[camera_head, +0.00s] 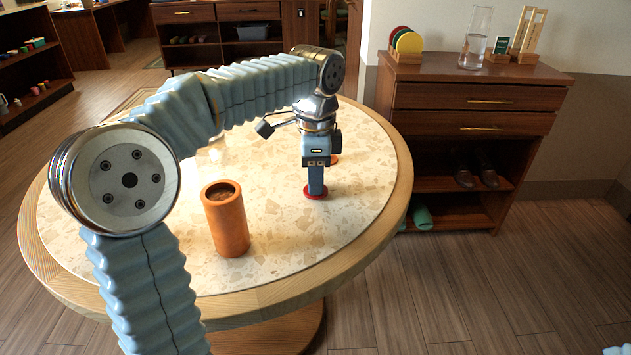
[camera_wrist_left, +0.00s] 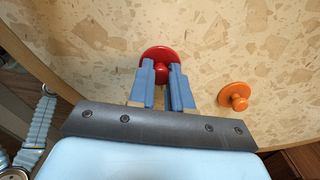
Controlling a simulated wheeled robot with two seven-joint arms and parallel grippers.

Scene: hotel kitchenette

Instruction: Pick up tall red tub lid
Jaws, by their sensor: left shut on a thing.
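The red lid (camera_head: 316,193) is a flat disc with a small knob, lying on or just above the round table. It also shows in the left wrist view (camera_wrist_left: 158,54), between my fingertips. My left gripper (camera_head: 316,186) points straight down over the lid, and its blue fingers (camera_wrist_left: 162,75) are shut on the lid's knob. The fingers hide part of the lid. In the head view I cannot tell whether the lid touches the table.
An open orange tub (camera_head: 228,224) stands upright on the round table (camera_head: 285,250), left of the red lid. An orange lid with a knob (camera_wrist_left: 235,96) lies near the red one. Bare tabletop surrounds them. A wooden cabinet (camera_head: 470,120) stands to the right.

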